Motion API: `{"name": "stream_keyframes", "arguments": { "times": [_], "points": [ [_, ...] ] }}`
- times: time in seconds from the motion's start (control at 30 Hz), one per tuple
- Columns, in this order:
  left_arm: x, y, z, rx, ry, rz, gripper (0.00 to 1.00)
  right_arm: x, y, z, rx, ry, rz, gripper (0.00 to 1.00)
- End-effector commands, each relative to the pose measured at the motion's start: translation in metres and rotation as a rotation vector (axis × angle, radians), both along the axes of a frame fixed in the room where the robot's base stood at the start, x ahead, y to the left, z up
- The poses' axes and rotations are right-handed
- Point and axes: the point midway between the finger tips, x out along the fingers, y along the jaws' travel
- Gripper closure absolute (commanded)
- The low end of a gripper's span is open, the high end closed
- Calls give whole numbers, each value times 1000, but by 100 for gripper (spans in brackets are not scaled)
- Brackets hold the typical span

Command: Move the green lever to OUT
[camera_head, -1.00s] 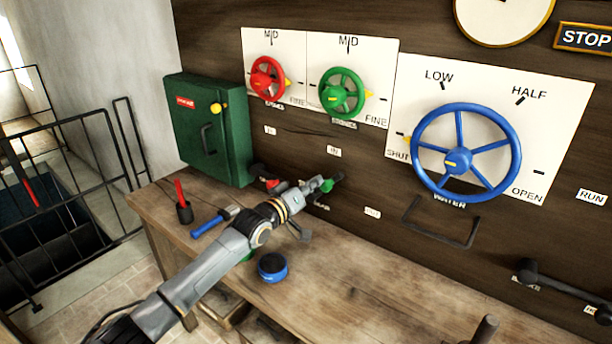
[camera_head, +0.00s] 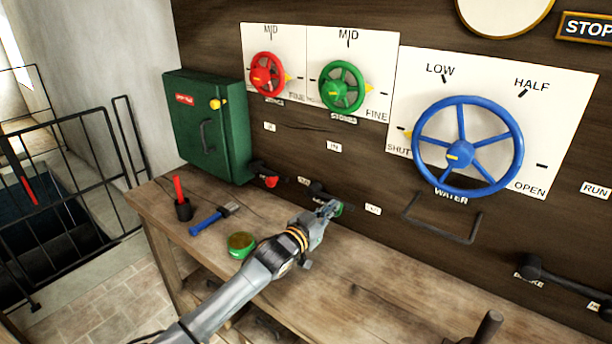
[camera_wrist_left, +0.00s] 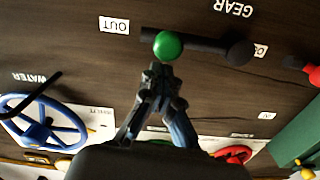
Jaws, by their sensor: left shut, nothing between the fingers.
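The green lever has a dark arm (camera_wrist_left: 205,46) and a round green knob (camera_wrist_left: 168,44), low on the wooden wall. In the left wrist view the arm lies sideways from its pivot, the knob towards the white OUT label (camera_wrist_left: 113,25), with a gap between. In the head view the knob (camera_head: 338,209) is partly hidden by my left gripper (camera_head: 331,206); the OUT label (camera_head: 373,209) is to its right and the IN label (camera_head: 334,147) above. My left gripper (camera_wrist_left: 158,72) is shut and empty, fingertips right at the knob; I cannot tell if they touch. My right gripper is out of view.
A red-knobbed lever (camera_head: 270,181) is just left. A dark bar handle (camera_head: 440,228) and blue wheel (camera_head: 465,148) are right.

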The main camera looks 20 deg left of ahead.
Motion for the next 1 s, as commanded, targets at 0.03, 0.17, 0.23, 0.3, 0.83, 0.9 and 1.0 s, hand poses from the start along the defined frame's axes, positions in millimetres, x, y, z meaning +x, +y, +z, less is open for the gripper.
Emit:
{"name": "stream_keyframes", "arguments": {
  "times": [0.03, 0.17, 0.23, 0.3, 0.83, 0.9, 1.0],
  "points": [
    [0, -1, -3, 15, -5, 0, 100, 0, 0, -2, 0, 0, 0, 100],
    [0, -1, -6, 42, -15, 0, 100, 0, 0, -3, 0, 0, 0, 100],
    [-1, -2, -6, 53, -19, -1, 100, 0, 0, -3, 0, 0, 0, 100],
    [-1, -2, -7, 58, -21, -1, 100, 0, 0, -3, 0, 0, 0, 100],
    [-1, -1, -5, 60, -19, 0, 100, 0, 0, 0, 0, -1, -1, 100],
    [0, -2, 1, 60, -20, 1, 100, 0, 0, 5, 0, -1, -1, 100],
    [0, -2, 15, 59, -22, 0, 100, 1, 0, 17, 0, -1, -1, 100]
  ]
}}
